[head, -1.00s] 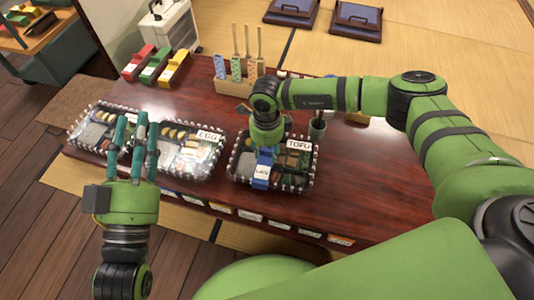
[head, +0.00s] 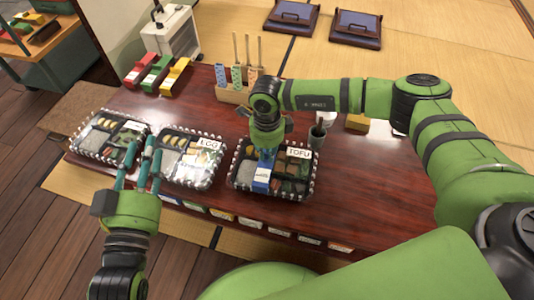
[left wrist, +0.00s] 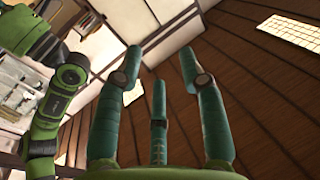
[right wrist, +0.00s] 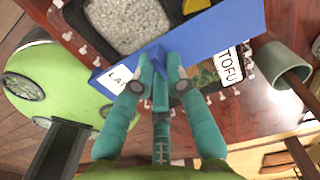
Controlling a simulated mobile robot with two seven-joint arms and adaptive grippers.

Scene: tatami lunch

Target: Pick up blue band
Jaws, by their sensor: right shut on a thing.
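The blue band (head: 262,178) is at the tofu-labelled lunch box (head: 301,186), over its left-middle part. In the right wrist view the blue band (right wrist: 222,40) is a wide blue strip with a white label at its left end. My right gripper (head: 266,152) points down and is shut on the band; its fingertips (right wrist: 160,62) meet at the strip's edge. The fingers hide part of the band, and I cannot tell whether it touches the box. My left gripper (head: 143,160) is open and empty, in front of the left boxes; its fingers (left wrist: 158,75) are spread.
Two more lunch boxes (head: 192,158) (head: 112,136) stand to the left. Red, green and yellow pieces (head: 156,72) lie at the back left. A wooden holder (head: 234,94) with tall sticks stands behind, and a dark cup (head: 317,137) is right of the tofu box. The table's right side is mostly clear.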

